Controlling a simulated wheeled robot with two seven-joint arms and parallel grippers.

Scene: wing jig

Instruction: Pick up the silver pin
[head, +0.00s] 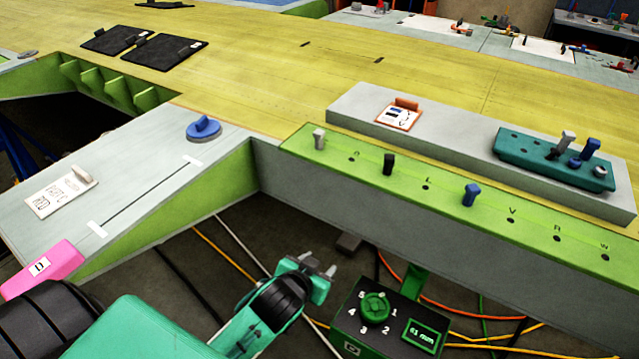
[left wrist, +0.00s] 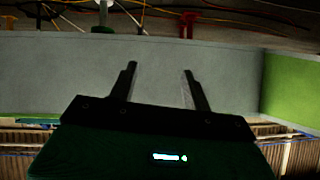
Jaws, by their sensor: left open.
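A silver pin (head: 319,138) stands upright in the left end of the green lettered rail (head: 440,200). Another silver-grey pin (head: 567,141) stands in the teal block (head: 510,157) at the right. A black pin (head: 388,164) and a blue pin (head: 470,194) also stand in the rail. My left gripper (head: 322,270) is open and empty, low in front of the grey side wall and below the rail. In the left wrist view its two fingers (left wrist: 159,72) are apart, with the grey wall (left wrist: 60,75) beyond them. No pin shows in that view. My right gripper is not in view.
A green control box with a dial (head: 375,308) stands below the rail, right of my left gripper. Cables lie on the floor. A blue knob (head: 203,129) and a pink labelled block (head: 42,268) are on the left grey panel. The yellow surface (head: 260,70) behind is mostly clear.

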